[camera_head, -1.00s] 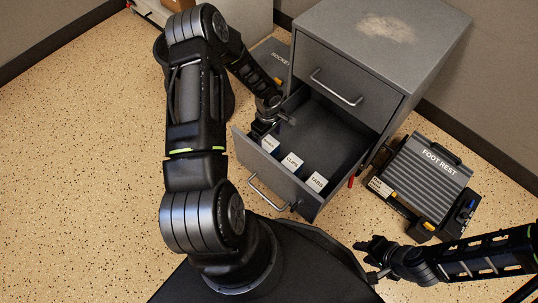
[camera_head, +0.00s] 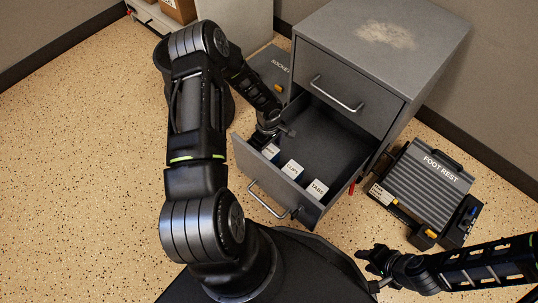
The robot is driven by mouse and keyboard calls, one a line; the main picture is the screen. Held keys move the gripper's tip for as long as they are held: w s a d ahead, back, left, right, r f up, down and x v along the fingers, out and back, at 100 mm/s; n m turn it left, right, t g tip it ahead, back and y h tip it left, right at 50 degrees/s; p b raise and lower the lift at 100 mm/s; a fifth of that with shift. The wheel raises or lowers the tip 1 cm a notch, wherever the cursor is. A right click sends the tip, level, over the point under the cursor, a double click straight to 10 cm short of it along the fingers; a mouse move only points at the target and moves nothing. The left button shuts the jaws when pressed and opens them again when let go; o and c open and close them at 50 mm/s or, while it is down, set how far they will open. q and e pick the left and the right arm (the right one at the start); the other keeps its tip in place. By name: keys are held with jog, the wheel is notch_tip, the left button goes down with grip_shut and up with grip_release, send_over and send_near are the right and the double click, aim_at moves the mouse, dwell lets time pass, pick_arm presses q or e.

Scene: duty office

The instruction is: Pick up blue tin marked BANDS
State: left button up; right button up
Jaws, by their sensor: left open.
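Three small tins with white labelled tops stand in a row along the front wall of the open lower drawer (camera_head: 262,188). The near two read CLIPS (camera_head: 292,169) and TABS (camera_head: 317,188). The leftmost tin (camera_head: 270,152) has a label too small and partly covered to read; its body looks dark blue. My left gripper (camera_head: 272,133) is open, reaching down into the drawer's left end, right at the leftmost tin and partly hiding it. Whether its fingers touch the tin cannot be told. My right gripper (camera_head: 369,261) is low at the right, away from the drawer; its jaws are unclear.
The grey cabinet (camera_head: 420,30) rises behind the drawer, with a closed upper drawer (camera_head: 345,85) overhanging it. A foot rest (camera_head: 427,180) lies on the floor to the right. A dark case marked SOCKET (camera_head: 277,62) is at the left. The floor at left is clear.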

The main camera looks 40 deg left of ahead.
aim_at(269, 150)
pick_arm(q)
notch_tip(269, 150, down, 5)
jog(key=shift+f+b, duration=0.1)
jog(key=shift+b, duration=0.9)
jog(key=shift+w, duration=0.1)
jog(key=c, duration=1.6)
notch_tip(269, 150, up, 10)
jog(key=p, duration=0.3)
jog(key=shift+p, duration=0.3)
